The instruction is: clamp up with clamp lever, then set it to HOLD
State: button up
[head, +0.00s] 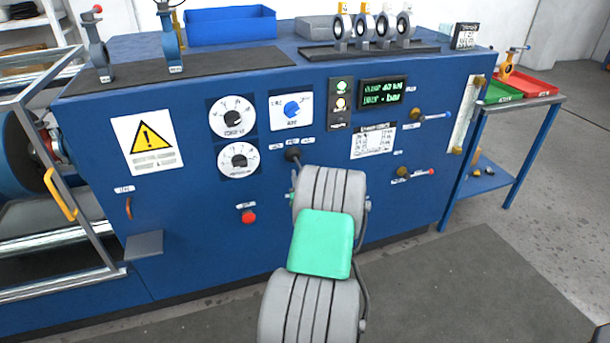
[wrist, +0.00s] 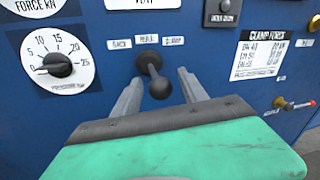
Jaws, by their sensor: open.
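The clamp lever (wrist: 159,86) is a black stick with a ball knob on the blue panel. Three small labels sit above it; the middle one seems to read HOLD and the right one CLAMP. The lever sits near the middle label, its knob toward the camera and slightly right. My gripper (wrist: 158,78) is open, one finger on each side of the knob, with visible gaps and no clear contact. In the head view the lever's black knob (head: 292,154) shows just above my arm, which hides most of my gripper.
Pressure dial (wrist: 58,63) and force dial (head: 233,117) are left of the lever. A red button (head: 248,216) is below left. A clamp force table (head: 373,141) and green-lit display (head: 382,92) are right. Two small levers (head: 433,116) (head: 416,173) project at right.

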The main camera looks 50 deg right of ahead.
jog(key=v, duration=0.7)
jog(key=shift+s+a+b, duration=0.3)
jog(key=shift+b, duration=0.05)
